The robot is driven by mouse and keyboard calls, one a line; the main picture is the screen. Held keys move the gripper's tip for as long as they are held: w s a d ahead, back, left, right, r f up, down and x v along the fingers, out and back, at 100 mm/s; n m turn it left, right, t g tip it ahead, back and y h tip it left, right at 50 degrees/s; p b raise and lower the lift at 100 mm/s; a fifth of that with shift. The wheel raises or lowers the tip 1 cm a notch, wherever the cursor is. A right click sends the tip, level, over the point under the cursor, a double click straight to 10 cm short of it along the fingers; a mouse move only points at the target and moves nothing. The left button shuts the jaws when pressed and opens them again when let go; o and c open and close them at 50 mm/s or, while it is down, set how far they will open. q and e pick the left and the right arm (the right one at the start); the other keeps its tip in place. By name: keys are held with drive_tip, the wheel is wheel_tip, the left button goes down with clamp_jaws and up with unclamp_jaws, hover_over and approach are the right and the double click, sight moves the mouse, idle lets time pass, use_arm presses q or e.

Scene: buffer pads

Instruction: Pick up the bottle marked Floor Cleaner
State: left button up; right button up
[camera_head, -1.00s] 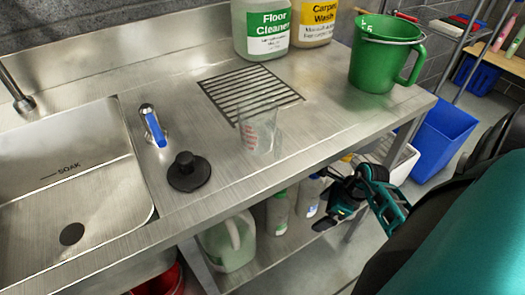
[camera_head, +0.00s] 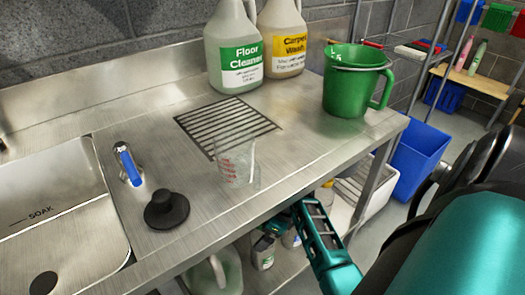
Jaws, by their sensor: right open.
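The Floor Cleaner bottle (camera_head: 233,52) stands upright at the back of the steel counter, a pale jug with a green and white label. The Carpet Wash bottle (camera_head: 281,45), with a yellow label, stands close to its right. My right gripper (camera_head: 284,222) is at the counter's front edge, low and well short of the bottles. It is open, and nothing shows held in it. My left gripper is out of view.
On the counter (camera_head: 305,135) are a clear measuring cup (camera_head: 238,165), a black plug (camera_head: 166,209), a blue-handled tap (camera_head: 128,163) and a green jug (camera_head: 355,80). A drain grate (camera_head: 222,122) lies before the bottles. A sink (camera_head: 55,200) is left; a blue bin (camera_head: 420,150) stands right.

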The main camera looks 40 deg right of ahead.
drive_tip(key=shift+f, duration=0.4)
drive_tip(key=shift+c, duration=0.3)
drive_tip(key=c, duration=1.2)
